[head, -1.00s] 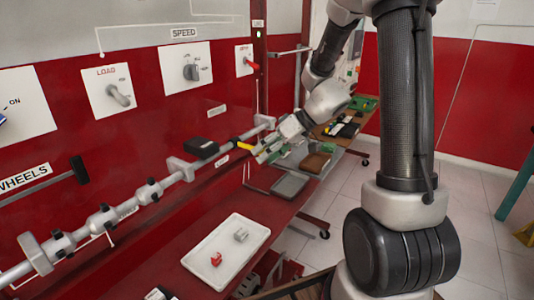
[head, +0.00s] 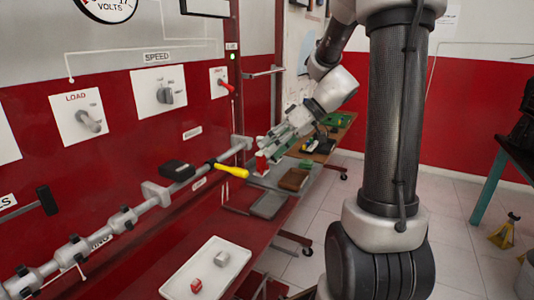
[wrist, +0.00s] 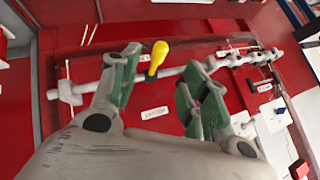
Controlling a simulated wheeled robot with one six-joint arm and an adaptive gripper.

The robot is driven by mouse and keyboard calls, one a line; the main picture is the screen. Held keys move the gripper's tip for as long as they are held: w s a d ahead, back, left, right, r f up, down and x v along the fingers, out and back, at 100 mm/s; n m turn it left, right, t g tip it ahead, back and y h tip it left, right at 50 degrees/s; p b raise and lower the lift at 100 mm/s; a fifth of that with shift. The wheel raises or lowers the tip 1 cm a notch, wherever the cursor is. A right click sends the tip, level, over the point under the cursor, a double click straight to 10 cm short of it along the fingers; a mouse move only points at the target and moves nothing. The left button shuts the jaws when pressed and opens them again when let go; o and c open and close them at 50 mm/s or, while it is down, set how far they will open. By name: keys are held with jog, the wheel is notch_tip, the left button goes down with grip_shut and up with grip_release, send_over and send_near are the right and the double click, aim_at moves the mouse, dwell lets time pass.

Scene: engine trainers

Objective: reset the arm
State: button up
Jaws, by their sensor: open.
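My gripper (head: 272,150) is open and empty in the head view, in front of the red panel near the right end of the grey shaft (head: 148,201). In the wrist view its two green-padded fingers (wrist: 158,92) stand apart with nothing between them. A yellow handle (head: 231,169) sticks out at the shaft, a little below and left of the gripper. It also shows beyond the fingers in the wrist view (wrist: 157,58). The gripper looks apart from the handle.
A white tray (head: 205,284) with a red block (head: 196,286) and a grey block (head: 222,258) stands on the red bench. Grey and brown trays (head: 268,205) (head: 293,180) lie below my gripper. Open floor is at the right.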

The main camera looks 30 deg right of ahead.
dwell(0.4)
jog(key=s+d+f+m+g+h, duration=0.1)
jog(key=s+d+m+h, duration=0.1)
jog(key=s+m, duration=0.25)
jog(key=s+d+f+m+g+h, duration=0.2)
jog(key=s+m, duration=0.1)
jog(key=s, duration=0.2)
jog(key=s+a+r+n+t+h, duration=0.1)
jog(key=s+r+n+t+h, duration=0.1)
jog(key=s+r, duration=0.5)
jog(key=s+t+h, duration=0.1)
jog(key=s+h, duration=0.1)
jog(key=s, duration=0.1)
jog(key=shift+s+r+t, duration=0.3)
jog(key=shift+a, duration=0.15)
